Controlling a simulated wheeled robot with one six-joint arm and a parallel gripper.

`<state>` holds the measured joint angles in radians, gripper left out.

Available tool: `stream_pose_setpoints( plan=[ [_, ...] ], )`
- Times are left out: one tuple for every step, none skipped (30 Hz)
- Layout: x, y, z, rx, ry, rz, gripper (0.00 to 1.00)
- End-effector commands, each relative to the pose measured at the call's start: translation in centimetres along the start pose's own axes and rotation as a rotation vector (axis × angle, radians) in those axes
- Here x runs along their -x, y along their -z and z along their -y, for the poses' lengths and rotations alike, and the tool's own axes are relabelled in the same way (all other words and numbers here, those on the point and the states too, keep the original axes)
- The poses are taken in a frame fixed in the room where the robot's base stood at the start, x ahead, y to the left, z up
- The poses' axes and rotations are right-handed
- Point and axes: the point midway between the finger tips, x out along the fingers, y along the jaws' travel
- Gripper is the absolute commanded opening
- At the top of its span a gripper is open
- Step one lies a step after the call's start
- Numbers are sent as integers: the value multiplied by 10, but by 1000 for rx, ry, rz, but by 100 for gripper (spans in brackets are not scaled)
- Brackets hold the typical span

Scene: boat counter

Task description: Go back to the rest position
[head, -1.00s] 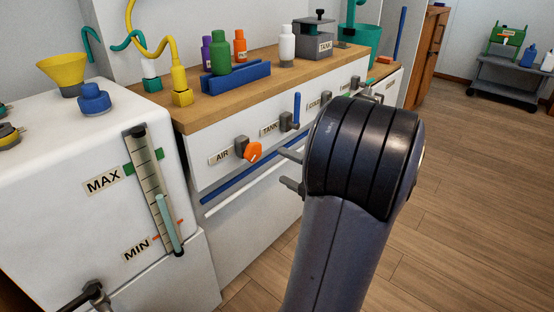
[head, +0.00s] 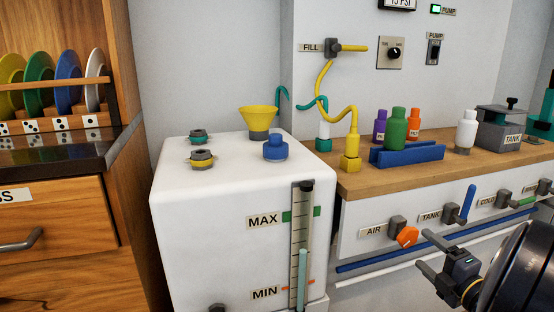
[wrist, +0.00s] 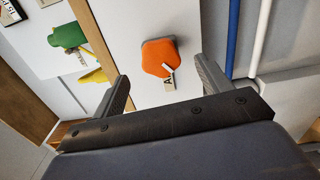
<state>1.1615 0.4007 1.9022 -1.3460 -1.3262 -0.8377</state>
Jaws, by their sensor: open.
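My gripper (head: 430,253) shows at the lower right of the head view, in front of the counter's white panel. Its two fingers are apart with nothing between them. In the wrist view my gripper (wrist: 165,85) is open, and the orange AIR knob (wrist: 160,57) appears beyond the gap between the fingers. Much of my arm is outside the head view.
A white tank (head: 205,215) with a level gauge (head: 301,240) stands left of the counter. The wooden counter top (head: 365,182) holds bottles in a blue rack (head: 408,154). The TANK lever (head: 467,201) juts out near my gripper. Blue and white rails run below the panel.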

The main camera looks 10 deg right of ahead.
Motion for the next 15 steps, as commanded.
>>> stream_pose_setpoints(
  plan=[
    [-10,1,2,2,-2,-4,73],
    [-14,1,2,2,-2,-4,73],
    [-20,1,2,2,-1,-5,73],
    [-24,1,2,1,-1,-3,73],
    [-28,1,2,1,-2,-3,73],
    [-33,1,2,1,-2,-3,73],
    [-37,1,2,1,-1,-2,73],
    [-40,1,2,0,-1,-2,73],
    [-43,1,1,0,-1,-3,73],
    [-45,1,1,0,-1,-2,73],
    [-47,0,1,1,-1,-1,73],
    [-49,0,0,1,-1,0,73],
    [-50,0,0,0,-1,0,73],
    [-51,0,0,0,-1,0,73],
    [-52,0,0,0,-1,0,73]
  ],
)
